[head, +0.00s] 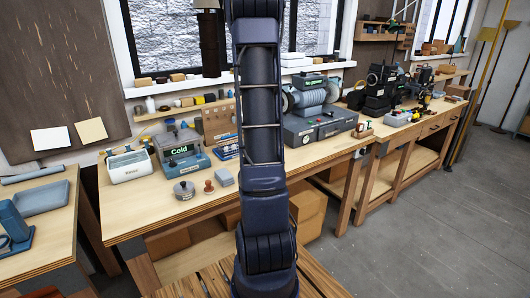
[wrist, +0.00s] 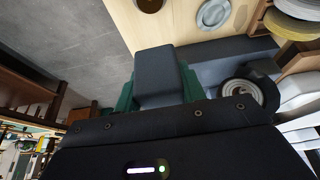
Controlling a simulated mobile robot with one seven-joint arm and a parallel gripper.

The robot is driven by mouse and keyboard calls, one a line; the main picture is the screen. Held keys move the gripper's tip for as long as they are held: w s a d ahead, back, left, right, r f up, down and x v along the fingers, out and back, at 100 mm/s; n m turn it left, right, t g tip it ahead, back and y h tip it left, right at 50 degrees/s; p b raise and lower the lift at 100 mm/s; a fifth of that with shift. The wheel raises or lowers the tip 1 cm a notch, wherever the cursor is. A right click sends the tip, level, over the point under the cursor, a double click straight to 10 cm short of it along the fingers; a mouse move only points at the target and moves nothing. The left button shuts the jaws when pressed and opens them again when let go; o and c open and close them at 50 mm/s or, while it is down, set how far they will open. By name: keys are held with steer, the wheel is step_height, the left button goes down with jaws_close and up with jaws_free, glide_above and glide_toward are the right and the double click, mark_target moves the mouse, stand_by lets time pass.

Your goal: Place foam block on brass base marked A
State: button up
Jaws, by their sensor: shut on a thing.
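My gripper (wrist: 160,92) shows in the wrist view, with green pads on either side of a dark slate-grey block, which I take to be the foam block (wrist: 160,70). It is shut on this block. In the head view I cannot make out the gripper or the held block. No letter A is readable, so I cannot tell which base is marked.
On the bench (head: 140,207) stand a small grey block (head: 223,178), a grey round piece (head: 184,190), a reddish-brown piece (head: 208,187), a box showing "Cold" (head: 181,150), and a white bin (head: 129,166). A roller machine (head: 318,118) stands farther right. The front of the bench is clear.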

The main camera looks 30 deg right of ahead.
steer(key=shift+s+d+r, duration=0.2)
steer(key=shift+d+r, duration=0.05)
steer(key=shift+d, duration=0.3)
steer(key=shift+s+d+f, duration=0.1)
steer(key=shift+d+f, duration=0.1)
steer(key=shift+f, duration=0.05)
step_height(320, 180, down, 19)
steer(key=shift+f, duration=0.1)
steer(key=shift+f, duration=0.15)
steer(key=o, duration=0.9)
steer(key=shift+o, duration=0.2)
